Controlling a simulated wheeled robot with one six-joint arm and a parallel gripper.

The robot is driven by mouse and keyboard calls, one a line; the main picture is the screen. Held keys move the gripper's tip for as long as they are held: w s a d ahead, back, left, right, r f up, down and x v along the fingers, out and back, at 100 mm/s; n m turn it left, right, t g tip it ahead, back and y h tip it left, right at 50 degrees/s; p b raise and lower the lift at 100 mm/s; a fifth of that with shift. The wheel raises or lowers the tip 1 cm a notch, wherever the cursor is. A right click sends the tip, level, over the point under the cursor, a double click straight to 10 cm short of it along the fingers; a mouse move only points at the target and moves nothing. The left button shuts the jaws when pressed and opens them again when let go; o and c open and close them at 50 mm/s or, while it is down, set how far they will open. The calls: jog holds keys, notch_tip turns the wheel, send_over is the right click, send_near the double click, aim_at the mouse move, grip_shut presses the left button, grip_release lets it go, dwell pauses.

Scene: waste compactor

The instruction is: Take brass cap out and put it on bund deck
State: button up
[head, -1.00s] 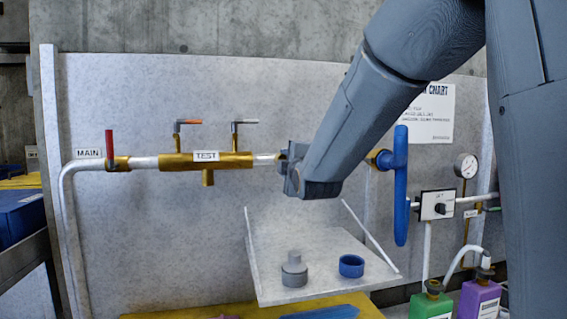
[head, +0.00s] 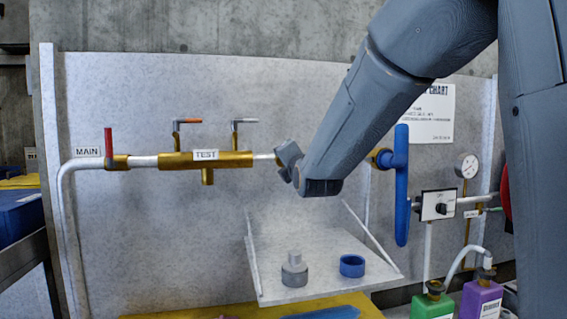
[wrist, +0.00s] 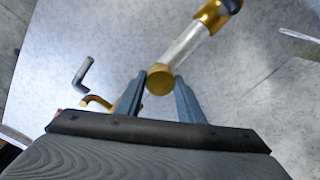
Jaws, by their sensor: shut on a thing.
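The brass cap (wrist: 158,79) shows as a round brass end between my fingertips in the wrist view, in line with the pale pipe (wrist: 183,45). My gripper (wrist: 161,77) is shut on it. Whether the cap is still seated on the pipe cannot be told. In the head view my gripper (head: 281,161) is at the right end of the TEST pipe, tilted, and the cap is hidden. A yellow surface (head: 245,310), perhaps the bund deck, lies along the bottom edge, partly cut off, with blue and pink pieces on it.
A pale tray (head: 268,288) below my gripper holds a grey stepped part (head: 294,272) and a blue ring (head: 352,266). A blue handle (head: 401,185) stands right of my arm. Green (head: 432,306) and purple (head: 480,300) containers stand at lower right.

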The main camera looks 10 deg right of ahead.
jog(key=shift+n, duration=1)
jog(key=o, duration=1.3)
jog(key=shift+c, duration=0.2)
jog(key=shift+c, duration=0.4)
jog(key=m+b, duration=0.2)
jog(key=m, duration=1.8)
jog(key=shift+m+b, duration=0.3)
jog(key=shift+b, duration=0.05)
